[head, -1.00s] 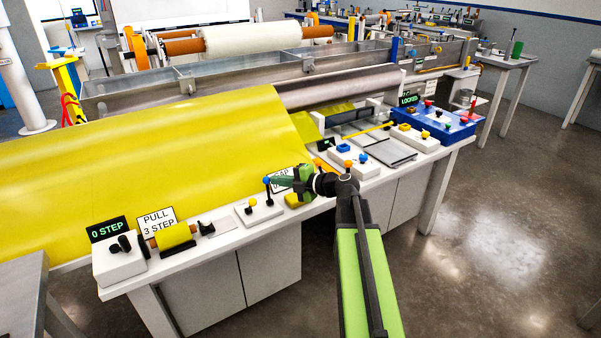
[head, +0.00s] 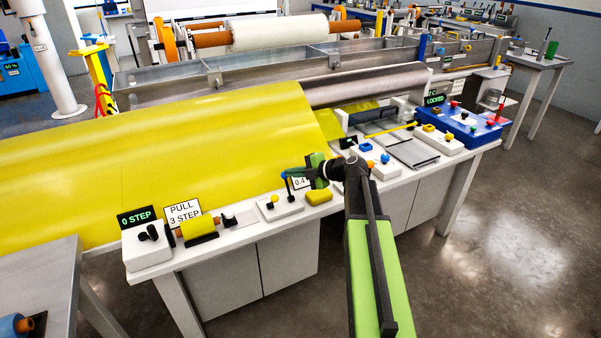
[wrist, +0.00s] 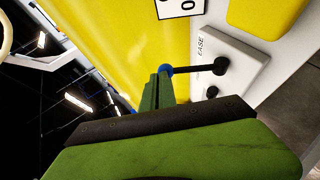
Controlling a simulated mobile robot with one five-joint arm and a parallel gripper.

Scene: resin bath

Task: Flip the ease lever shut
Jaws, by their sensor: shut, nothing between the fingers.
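The ease lever is a thin black stick with a blue tip (head: 285,175), standing nearly upright from a white base plate (head: 267,212) on the bench front. In the wrist view the word EASE is printed on the plate (wrist: 235,50), and the black lever (wrist: 195,69) runs from a round black pivot to its blue tip. My gripper (head: 291,173) is shut and empty, its green fingers right at the blue tip. In the wrist view the closed fingertips (wrist: 162,82) meet or nearly meet the tip; contact is hard to tell.
Yellow sheet (head: 160,150) covers the bench behind the lever. A yellow block (head: 319,197) sits right of the plate. A small sign (head: 299,183) stands behind my gripper. A yellow roller (head: 198,228) and a 0 STEP display (head: 136,217) are at left.

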